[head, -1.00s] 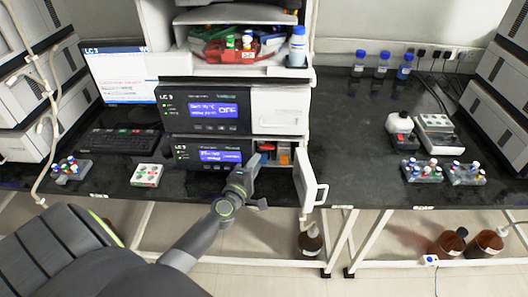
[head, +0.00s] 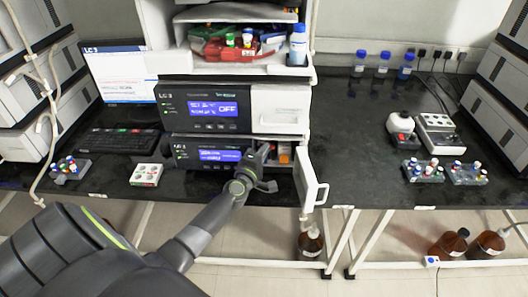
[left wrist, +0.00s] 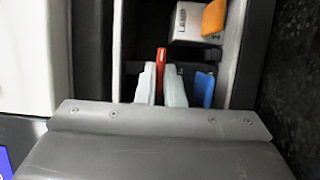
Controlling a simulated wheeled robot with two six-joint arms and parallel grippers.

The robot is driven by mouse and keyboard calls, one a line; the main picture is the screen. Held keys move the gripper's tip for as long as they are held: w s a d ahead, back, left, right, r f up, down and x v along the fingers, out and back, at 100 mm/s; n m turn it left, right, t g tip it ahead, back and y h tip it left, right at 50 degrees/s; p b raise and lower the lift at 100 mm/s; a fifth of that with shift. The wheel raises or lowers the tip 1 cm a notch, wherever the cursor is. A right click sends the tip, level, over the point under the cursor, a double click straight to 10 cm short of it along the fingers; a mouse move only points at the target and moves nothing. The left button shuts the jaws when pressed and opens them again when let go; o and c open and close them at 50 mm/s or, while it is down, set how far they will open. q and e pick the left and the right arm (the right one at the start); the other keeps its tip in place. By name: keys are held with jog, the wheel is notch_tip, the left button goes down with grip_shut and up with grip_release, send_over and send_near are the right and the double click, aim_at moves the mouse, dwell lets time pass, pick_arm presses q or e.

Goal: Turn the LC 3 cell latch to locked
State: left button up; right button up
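The LC 3 stack has an open compartment in its lower module (head: 205,153), with the white door (head: 312,180) swung out to the right. My left gripper (head: 264,150) reaches into this compartment and hides much of it. In the left wrist view a narrow red lever (left wrist: 161,58), which looks like the cell latch, stands upright between the two pale fingertips (left wrist: 160,84). The fingers appear closed against its sides. Whether the latch sits at locked or unlocked cannot be read. My right gripper is in neither view.
In the compartment are a white labelled block (left wrist: 193,22), an orange part (left wrist: 214,17) and a blue part (left wrist: 204,90) close to the right finger. The upper module (head: 208,107) is directly above.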

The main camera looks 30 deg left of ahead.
pick_arm(q)
grip_shut()
